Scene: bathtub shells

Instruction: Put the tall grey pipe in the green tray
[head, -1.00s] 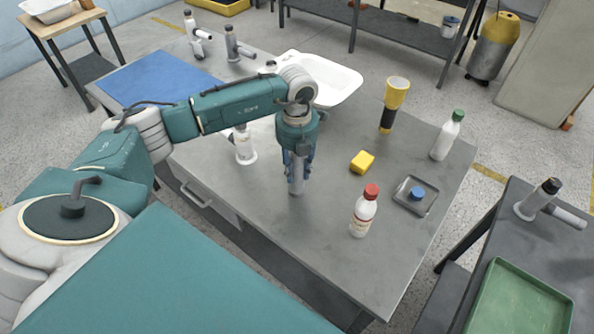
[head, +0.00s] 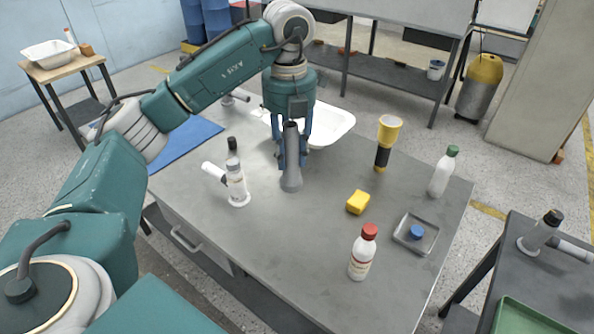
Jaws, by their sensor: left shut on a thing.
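The tall grey pipe (head: 291,158) is upright in my left gripper (head: 292,155). The blue-grey fingers are shut on its sides, and its wider lower end shows below them. The pipe appears to be held above the grey table, though the gap under it is hard to judge. The green tray (head: 513,307) is at the bottom right on a separate dark table; only its far part is in view. My right gripper is not in view.
A yellow block (head: 358,202), red-capped bottle (head: 361,258), yellow-black flashlight (head: 384,155), green-capped bottle (head: 441,178) and small grey tray (head: 402,240) stand to the right. A white basin (head: 335,125) is behind.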

